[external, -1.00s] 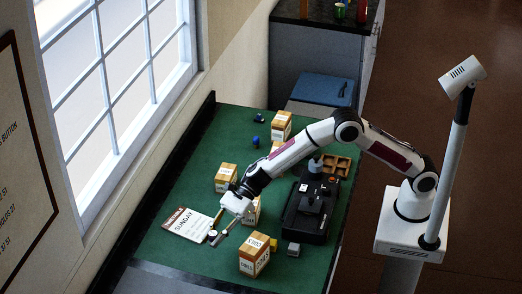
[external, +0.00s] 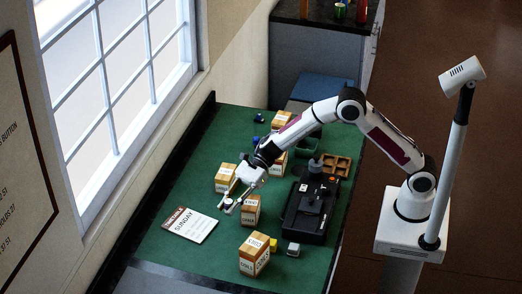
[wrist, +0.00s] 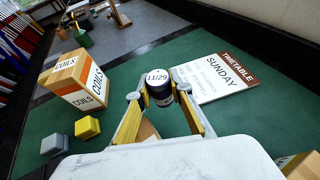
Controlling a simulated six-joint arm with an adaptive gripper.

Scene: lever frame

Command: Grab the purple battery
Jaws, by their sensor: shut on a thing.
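My gripper (external: 230,206) is above the green table, beside the middle carton and near the timetable card. In the wrist view, my gripper (wrist: 160,96) has its two yellowish fingers on either side of a short dark cylinder. This is the battery (wrist: 159,93), with a white top end marked "11/29". Its side looks dark, and I cannot clearly make out purple. The fingers are shut on it, and it appears held off the table. In the external view it is very small between the fingertips.
Cartons stand near the gripper: one left (external: 226,179), one beside it (external: 250,211), one in front (external: 254,254). The timetable card (external: 190,225) lies flat. A black device (external: 305,218) and wooden tray (external: 337,163) are right. Yellow (wrist: 87,127) and grey (wrist: 54,145) blocks sit near the front carton.

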